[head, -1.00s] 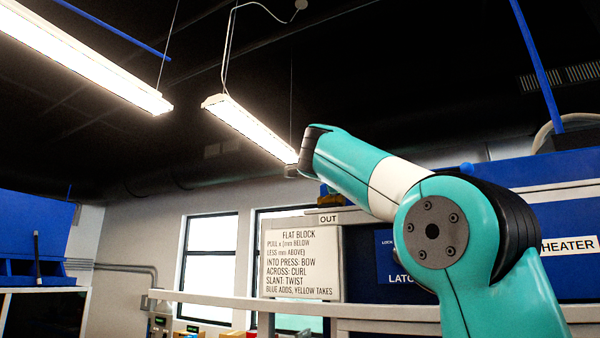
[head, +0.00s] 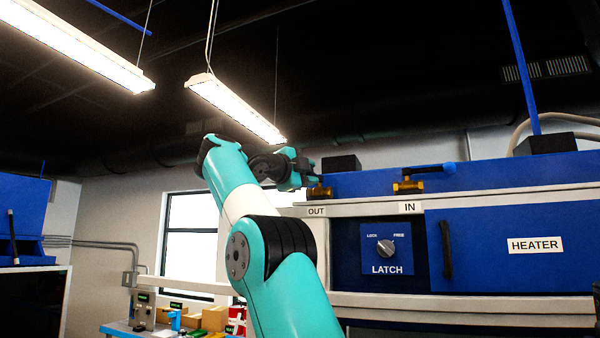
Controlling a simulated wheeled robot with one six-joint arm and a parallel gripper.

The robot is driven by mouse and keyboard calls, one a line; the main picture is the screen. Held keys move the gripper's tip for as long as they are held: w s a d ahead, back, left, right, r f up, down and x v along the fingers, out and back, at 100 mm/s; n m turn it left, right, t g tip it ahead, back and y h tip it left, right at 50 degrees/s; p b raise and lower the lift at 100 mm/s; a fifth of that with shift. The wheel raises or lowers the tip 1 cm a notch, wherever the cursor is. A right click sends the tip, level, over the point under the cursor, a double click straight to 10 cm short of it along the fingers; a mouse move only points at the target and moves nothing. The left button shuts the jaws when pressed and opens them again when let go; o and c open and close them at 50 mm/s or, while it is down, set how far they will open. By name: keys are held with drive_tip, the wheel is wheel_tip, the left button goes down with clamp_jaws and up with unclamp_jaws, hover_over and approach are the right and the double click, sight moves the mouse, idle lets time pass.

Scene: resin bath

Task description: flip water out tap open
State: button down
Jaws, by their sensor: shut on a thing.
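The water out tap (head: 319,193) is a brass valve above the OUT label (head: 316,211), at the left end of the blue machine top. My gripper (head: 304,179) is at this tap, shut on its lever. The jaws and wrist cover the lever, so its angle cannot be told. The water in tap (head: 408,187) stands to the right above the IN label (head: 410,207).
Below the taps are the LATCH panel with its grey knob (head: 386,247) and the blue HEATER door (head: 520,262) with a black handle. A bench with boxes (head: 213,319) is at lower left. Lamps (head: 236,108) hang overhead.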

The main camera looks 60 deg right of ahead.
drive_tip(key=shift+g, duration=0.3)
idle(0.4)
drive_tip(key=c, duration=1.1)
unclamp_jaws()
drive_tip(key=shift+w+d, duration=0.1)
drive_tip(key=shift+f, duration=0.1)
